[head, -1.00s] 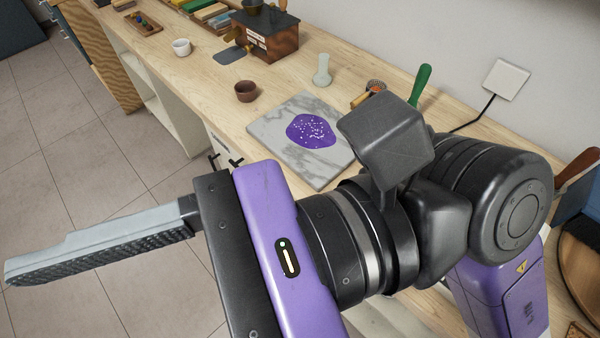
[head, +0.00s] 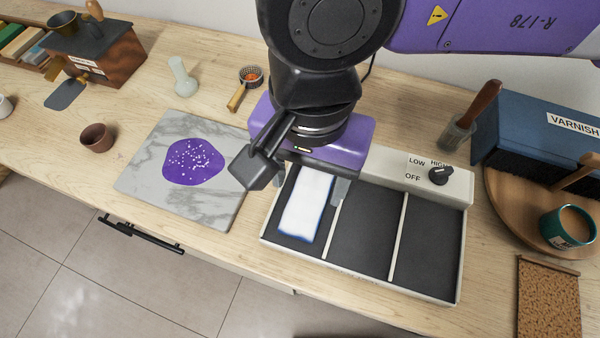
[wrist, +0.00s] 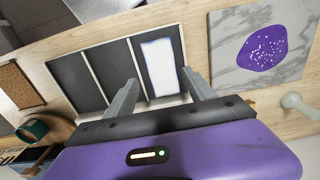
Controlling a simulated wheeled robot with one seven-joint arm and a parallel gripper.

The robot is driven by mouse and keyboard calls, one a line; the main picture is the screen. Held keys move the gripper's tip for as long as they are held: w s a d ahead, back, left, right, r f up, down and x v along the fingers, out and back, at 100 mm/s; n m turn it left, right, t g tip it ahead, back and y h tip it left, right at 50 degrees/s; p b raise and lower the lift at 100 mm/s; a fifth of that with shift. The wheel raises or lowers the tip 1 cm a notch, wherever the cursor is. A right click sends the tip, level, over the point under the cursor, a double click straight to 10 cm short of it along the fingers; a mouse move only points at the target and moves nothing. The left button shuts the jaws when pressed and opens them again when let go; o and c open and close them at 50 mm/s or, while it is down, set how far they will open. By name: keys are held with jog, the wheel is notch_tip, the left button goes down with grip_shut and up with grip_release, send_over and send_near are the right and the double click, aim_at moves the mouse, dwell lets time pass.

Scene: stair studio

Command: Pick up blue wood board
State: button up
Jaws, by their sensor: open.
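The board (head: 306,207) lies flat in the left compartment of the grey warming tray (head: 434,274) in the head view. Its top looks white with blue edges. It also shows in the wrist view (wrist: 160,67), lying between the fingers in the picture. My gripper (wrist: 161,89) is open, with one finger on either side of the board's near end as seen from the wrist. I cannot tell how high the fingers are above the tray. In the head view my wrist hides the board's far end and most of the fingers.
A marble slab (head: 150,180) with a purple patch (head: 194,162) lies left of the tray. The tray's other two compartments are empty. A dial (head: 440,175) sits at its back. A blue varnish box (head: 540,135) and a teal mug (head: 566,231) stand right.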

aim_at(305, 207)
jog(key=shift+w+d+f, duration=0.1)
jog(key=shift+w+f, duration=0.05)
jog(key=shift+f, duration=0.15)
jog(key=shift+s+a+f+p, duration=0.1)
jog(key=shift+f+p, duration=0.25)
jog(key=shift+f, duration=1.45)
jog(key=shift+s+a+f+p, duration=0.1)
jog(key=shift+f+p, duration=0.2)
jog(key=shift+f, duration=1.45)
jog(key=c, duration=1.3)
jog(key=shift+r, duration=0.1)
